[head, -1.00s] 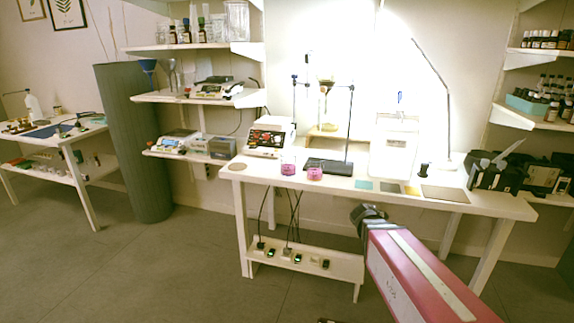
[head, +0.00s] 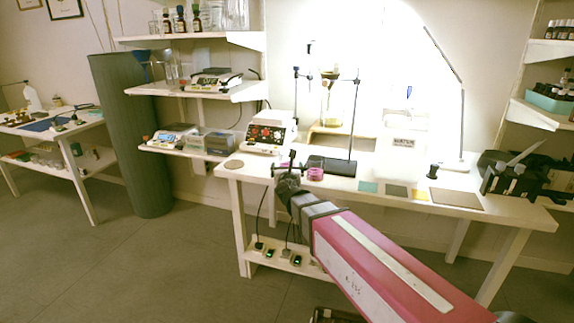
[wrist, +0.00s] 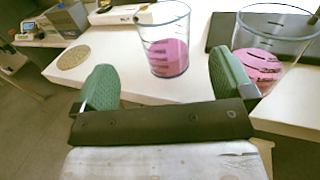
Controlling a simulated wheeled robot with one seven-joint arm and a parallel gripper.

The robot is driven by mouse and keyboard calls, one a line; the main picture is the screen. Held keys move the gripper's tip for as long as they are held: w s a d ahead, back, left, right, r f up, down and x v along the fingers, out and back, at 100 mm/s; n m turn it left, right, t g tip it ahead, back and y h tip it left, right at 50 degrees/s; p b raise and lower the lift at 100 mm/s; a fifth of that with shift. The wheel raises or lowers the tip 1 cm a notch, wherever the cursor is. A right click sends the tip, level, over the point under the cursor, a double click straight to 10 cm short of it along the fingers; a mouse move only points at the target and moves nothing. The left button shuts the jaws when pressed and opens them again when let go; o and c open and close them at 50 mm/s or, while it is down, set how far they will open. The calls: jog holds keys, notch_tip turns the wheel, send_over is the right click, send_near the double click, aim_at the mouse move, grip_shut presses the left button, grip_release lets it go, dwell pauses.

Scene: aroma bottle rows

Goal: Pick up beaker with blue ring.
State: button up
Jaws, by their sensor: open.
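Two clear beakers with pink contents stand side by side near the front edge of the white bench. In the wrist view, the left beaker (wrist: 167,50) stands just ahead, in line with the gap between my fingers, and its rim looks bluish. The right beaker (wrist: 262,65) stands beyond my right finger and partly behind it. I cannot clearly tell which one has the blue ring. My gripper (wrist: 166,85) is open and empty, with green finger pads. In the head view, my gripper (head: 288,168) hides the left beaker, while the right beaker (head: 315,174) shows beside it.
A dark stand base (head: 338,166) lies behind the beakers, with a thin upright rod. A hotplate device (head: 270,132) sits at the back left of the bench. A round cork mat (wrist: 74,57) lies left of the beakers, with bare bench (wrist: 115,52) between.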

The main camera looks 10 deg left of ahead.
aim_at(287, 154)
jog(key=x, duration=1)
jog(key=shift+w+d+f, duration=0.1)
jog(key=shift+w, duration=0.1)
jog(key=c, duration=1.1)
